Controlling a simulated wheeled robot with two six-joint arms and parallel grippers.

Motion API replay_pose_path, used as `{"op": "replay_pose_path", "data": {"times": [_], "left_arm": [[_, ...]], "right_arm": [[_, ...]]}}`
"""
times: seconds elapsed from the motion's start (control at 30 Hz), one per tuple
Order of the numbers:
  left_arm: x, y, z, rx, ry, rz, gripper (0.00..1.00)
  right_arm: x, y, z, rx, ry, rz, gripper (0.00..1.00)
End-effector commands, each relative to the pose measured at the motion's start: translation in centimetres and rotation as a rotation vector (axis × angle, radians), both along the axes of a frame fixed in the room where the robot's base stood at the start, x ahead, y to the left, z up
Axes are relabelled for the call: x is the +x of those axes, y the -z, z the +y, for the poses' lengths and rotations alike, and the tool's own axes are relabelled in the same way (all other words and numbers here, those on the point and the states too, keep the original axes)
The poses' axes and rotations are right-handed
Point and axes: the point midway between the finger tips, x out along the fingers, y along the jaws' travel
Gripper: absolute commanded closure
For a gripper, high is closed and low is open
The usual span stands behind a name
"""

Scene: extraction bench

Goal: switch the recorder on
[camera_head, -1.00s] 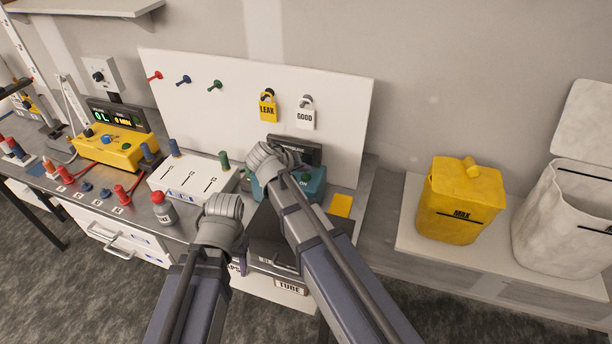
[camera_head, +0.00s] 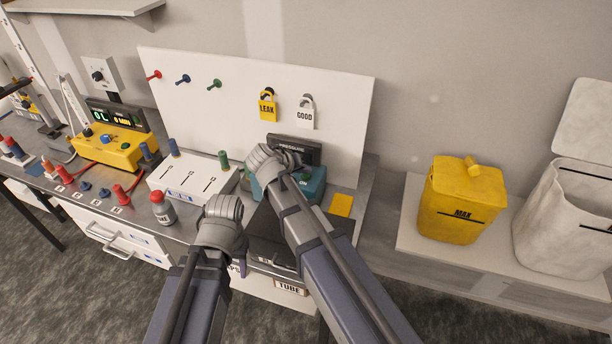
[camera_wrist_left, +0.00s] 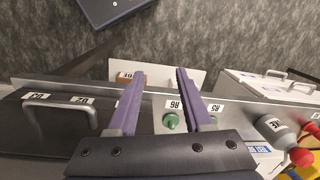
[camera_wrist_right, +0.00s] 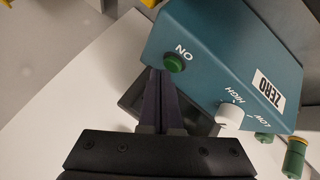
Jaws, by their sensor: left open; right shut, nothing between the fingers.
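The teal box (camera_head: 315,188), which looks like the recorder, stands on the bench before the white board, partly hidden by my right arm. Its dark display (camera_head: 292,148) reads PRESSURE. In the right wrist view the box (camera_wrist_right: 225,60) shows a green button (camera_wrist_right: 174,62) marked ON, a white HIGH/LOW knob (camera_wrist_right: 230,116) and a ZERO label. My right gripper (camera_wrist_right: 160,74) is shut and empty, its tips right beside the ON button; I cannot tell if they touch. My left gripper (camera_wrist_left: 160,72) is open and empty, over the bench front near green pegs marked R6 and R5.
A white slotted box (camera_head: 190,182) and a grey bottle with a red cap (camera_head: 163,208) stand left of my grippers. A yellow meter (camera_head: 112,148) is further left. LEAK (camera_head: 267,106) and GOOD (camera_head: 305,114) tags hang on the board. A yellow container (camera_head: 460,200) stands right.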

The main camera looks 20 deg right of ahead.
Motion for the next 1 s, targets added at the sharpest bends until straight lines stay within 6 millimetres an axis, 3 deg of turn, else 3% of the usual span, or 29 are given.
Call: {"op": "replay_pose_path", "data": {"times": [1.0], "left_arm": [[0.00,0.80,-0.01,0.000,0.000,0.000,0.50]], "right_arm": [[-0.01,0.79,0.00,0.000,0.000,0.000,1.00]]}}
